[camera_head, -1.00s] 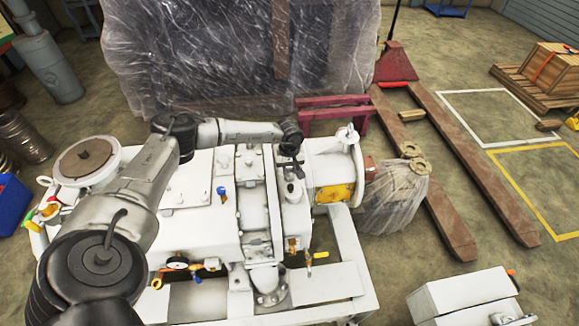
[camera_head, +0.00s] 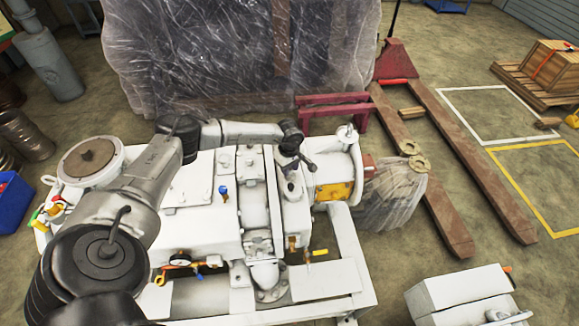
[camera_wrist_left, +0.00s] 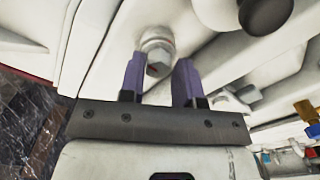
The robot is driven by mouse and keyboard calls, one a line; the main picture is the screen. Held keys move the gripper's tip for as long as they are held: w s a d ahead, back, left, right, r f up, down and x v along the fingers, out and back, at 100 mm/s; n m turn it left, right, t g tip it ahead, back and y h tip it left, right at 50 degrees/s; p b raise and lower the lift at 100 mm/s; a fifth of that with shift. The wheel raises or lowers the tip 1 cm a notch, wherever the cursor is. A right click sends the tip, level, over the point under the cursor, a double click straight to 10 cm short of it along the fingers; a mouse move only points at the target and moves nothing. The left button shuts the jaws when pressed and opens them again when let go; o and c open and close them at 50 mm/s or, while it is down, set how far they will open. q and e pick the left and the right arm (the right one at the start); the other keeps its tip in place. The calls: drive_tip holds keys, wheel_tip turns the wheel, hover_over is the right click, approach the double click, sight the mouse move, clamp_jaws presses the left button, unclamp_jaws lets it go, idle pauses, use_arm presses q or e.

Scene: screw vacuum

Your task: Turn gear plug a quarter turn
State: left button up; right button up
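A pale hexagonal plug (camera_wrist_left: 158,48) sits in the white machine housing in the left wrist view, taken here as the gear plug. My left gripper (camera_wrist_left: 161,60) shows there with two purple fingers, spread apart. The plug is seen between and just beyond the fingertips, nearer the left one; contact cannot be told. In the head view my left arm reaches across the white vacuum machine (camera_head: 205,225), with the left gripper (camera_head: 300,163) over its right half, near the yellow panel (camera_head: 338,191). The plug cannot be made out there. My right gripper is not in view.
A dark round knob (camera_wrist_left: 264,14) stands beside the plug in the left wrist view. Small valves and a gauge (camera_head: 179,260) line the machine's front. A plastic-wrapped load (camera_head: 235,60) stands behind, and a pallet truck (camera_head: 445,165) is at right.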

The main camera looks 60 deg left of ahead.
use_arm(q)
drive_tip(key=o, duration=0.4)
drive_tip(key=shift+r, duration=0.15)
wheel_tip(320, 180, up, 14)
drive_tip(key=shift+f+p, duration=0.2)
drive_tip(key=shift+p, duration=0.15)
idle(0.7)
